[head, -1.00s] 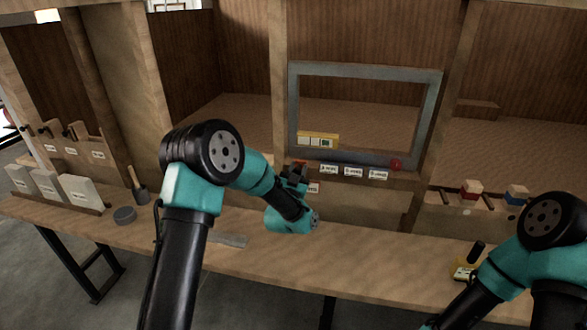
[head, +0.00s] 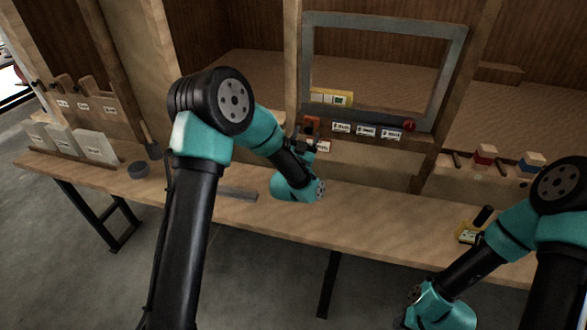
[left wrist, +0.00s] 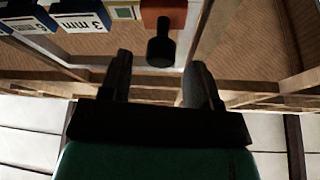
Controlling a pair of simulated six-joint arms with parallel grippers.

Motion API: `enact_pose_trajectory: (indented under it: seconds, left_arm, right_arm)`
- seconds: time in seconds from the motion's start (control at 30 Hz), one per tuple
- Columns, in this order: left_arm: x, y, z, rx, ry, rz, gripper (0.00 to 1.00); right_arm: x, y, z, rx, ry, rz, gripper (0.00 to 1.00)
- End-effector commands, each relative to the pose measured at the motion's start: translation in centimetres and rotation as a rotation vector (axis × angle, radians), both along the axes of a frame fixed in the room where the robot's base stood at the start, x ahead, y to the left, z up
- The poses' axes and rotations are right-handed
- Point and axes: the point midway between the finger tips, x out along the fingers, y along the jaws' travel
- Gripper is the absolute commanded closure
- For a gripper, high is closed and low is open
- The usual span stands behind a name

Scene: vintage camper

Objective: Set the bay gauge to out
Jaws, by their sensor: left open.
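No part is readably marked as the bay gauge. An orange block (head: 311,123) sits at the lower left corner of the grey window frame. In the left wrist view the orange block (left wrist: 164,13) carries a black knob (left wrist: 161,47). My left gripper (head: 301,147) is just in front of the block in the head view. In the left wrist view the left gripper (left wrist: 160,78) is open, with the knob ahead between its fingertips; no contact shows. A yellow block with pale windows (head: 332,97) stands inside the frame. My right wrist (head: 440,307) shows low right, its fingers unclear.
Labelled blocks (head: 366,131) line the sill right of the orange block, and a red knob (head: 409,125) is at the frame's corner. A yellow item with a black handle (head: 469,234) lies on the bench right. The bench middle (head: 370,222) is clear.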

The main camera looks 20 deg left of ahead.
Motion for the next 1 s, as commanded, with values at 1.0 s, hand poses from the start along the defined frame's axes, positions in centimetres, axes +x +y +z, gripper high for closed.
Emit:
enact_pose_trajectory:
  seconds: [1.0]
  left_arm:
    - [-12.6, 0.9, -5.1, 0.0, 0.0, 0.001, 0.43]
  right_arm:
    - [0.0, 0.0, 0.0, 0.0, 0.0, 0.0, 0.57]
